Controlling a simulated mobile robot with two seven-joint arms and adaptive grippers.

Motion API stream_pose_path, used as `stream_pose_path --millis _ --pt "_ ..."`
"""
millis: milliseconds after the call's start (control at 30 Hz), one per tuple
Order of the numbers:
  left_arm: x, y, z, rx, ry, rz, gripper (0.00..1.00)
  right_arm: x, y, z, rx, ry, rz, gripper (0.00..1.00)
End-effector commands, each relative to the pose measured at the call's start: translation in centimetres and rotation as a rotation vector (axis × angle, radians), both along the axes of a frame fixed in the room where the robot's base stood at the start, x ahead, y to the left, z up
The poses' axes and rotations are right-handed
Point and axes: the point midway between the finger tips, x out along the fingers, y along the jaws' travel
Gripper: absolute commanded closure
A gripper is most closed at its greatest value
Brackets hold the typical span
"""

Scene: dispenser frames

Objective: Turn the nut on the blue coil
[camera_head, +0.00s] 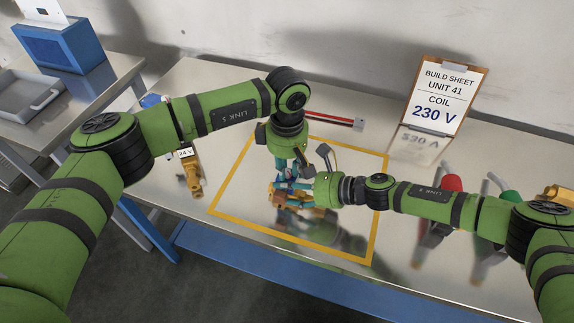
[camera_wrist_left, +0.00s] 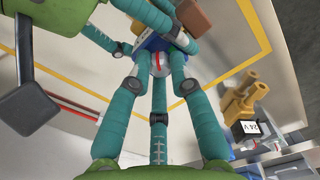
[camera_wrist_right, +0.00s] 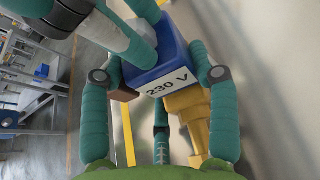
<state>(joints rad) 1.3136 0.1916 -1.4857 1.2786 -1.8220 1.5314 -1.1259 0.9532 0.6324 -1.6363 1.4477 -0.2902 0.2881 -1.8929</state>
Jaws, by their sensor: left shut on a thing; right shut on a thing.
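The blue coil (camera_wrist_right: 165,45), labelled 230 V, sits on a brass valve body (camera_wrist_right: 187,103) inside the yellow-taped square. My right gripper (camera_head: 305,195) comes in from the right side, and its fingers close on the coil from both sides. My left gripper (camera_head: 287,176) points down from above. In the left wrist view its fingers are shut around a small grey nut (camera_wrist_left: 160,63) with a red mark, on top of the coil. The fingers hide much of the coil and nut in the head view.
A black 24 V coil (camera_wrist_left: 245,131) lies on the left with a brass valve (camera_head: 193,178). A red-handled tool (camera_head: 452,183) and a green-handled tool (camera_head: 511,198) stand right. The build sheet (camera_head: 440,95) reads 230 V.

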Motion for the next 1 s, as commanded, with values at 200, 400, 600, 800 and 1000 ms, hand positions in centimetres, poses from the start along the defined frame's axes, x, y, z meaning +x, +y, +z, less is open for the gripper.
stream_pose_path --millis 200,400,600,800,1000 --pt "0.1 0.1 -0.1 0.002 -0.003 0.008 1.00 -0.5 0.0 -0.5 -0.002 0.011 0.006 0.97" --pt "0.1 0.1 -0.1 0.002 -0.002 0.007 0.75 -0.5 0.0 -0.5 -0.002 0.011 0.006 0.97" --pt "0.1 0.1 -0.1 0.002 -0.001 0.006 0.55 -0.5 0.0 -0.5 -0.002 0.012 0.005 0.97" --pt "0.0 0.0 0.1 0.000 -0.001 0.005 0.55 -0.4 0.0 -0.5 -0.002 0.012 0.004 0.97" --pt "0.1 0.0 2.4 -0.001 -0.004 0.004 0.55 -0.4 0.0 -0.5 -0.003 0.011 0.003 0.97"
